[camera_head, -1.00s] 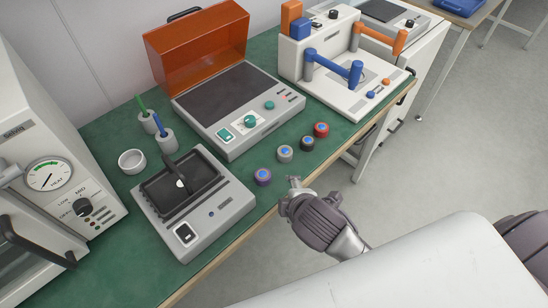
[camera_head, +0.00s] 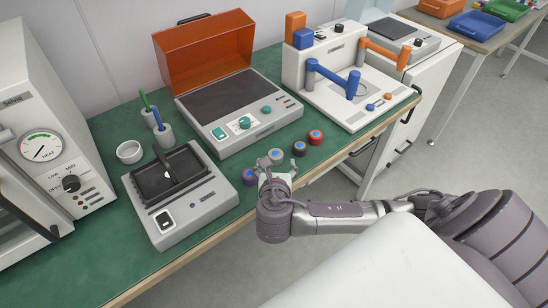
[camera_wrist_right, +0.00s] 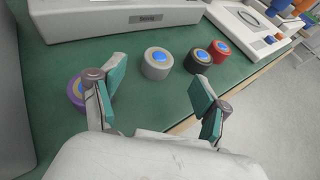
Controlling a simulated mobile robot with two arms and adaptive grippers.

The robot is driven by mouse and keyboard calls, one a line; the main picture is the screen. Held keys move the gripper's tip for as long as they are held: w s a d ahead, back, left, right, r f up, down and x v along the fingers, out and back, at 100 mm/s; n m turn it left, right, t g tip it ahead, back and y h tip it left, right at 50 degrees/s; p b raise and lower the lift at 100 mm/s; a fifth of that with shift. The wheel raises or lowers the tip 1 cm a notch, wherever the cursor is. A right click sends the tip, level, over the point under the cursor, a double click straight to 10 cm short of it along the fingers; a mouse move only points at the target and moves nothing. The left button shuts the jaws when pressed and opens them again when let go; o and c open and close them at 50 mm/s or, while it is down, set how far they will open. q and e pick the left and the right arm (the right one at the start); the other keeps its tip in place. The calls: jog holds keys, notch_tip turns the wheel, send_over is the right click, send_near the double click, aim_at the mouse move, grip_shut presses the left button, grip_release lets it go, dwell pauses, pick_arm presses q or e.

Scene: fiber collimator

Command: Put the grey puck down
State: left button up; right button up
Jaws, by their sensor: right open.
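The grey puck (camera_head: 276,157), with a blue centre on its top, stands upright on the green bench. It also shows in the right wrist view (camera_wrist_right: 157,63), ahead of my right gripper (camera_wrist_right: 155,97) and between the lines of its fingers, not touching them. That gripper is open and empty; in the head view it is low at the bench's front edge (camera_head: 274,166), just in front of the grey puck. My left gripper is in neither view now.
A purple puck (camera_wrist_right: 76,92) is close beside the left finger. A black puck (camera_head: 299,148) and a red puck (camera_head: 315,137) stand to the right. A grey device with a dark tray (camera_head: 222,199) is at left; an orange-lidded machine (camera_head: 262,130) is behind.

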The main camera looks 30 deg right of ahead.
aim_at(276, 153)
jog(key=shift+w+d+f, duration=0.3)
jog(key=shift+w+d, duration=0.05)
jog(key=shift+w, duration=0.15)
jog(key=shift+x, duration=0.9)
jog(key=x, duration=0.3)
jog(key=shift+w+d+f, duration=0.15)
jog(key=shift+w, duration=0.05)
jog(key=shift+w+d+f, duration=0.1)
jog(key=shift+w, duration=0.1)
jog(key=shift+c, duration=0.5)
jog(key=c, duration=1.3)
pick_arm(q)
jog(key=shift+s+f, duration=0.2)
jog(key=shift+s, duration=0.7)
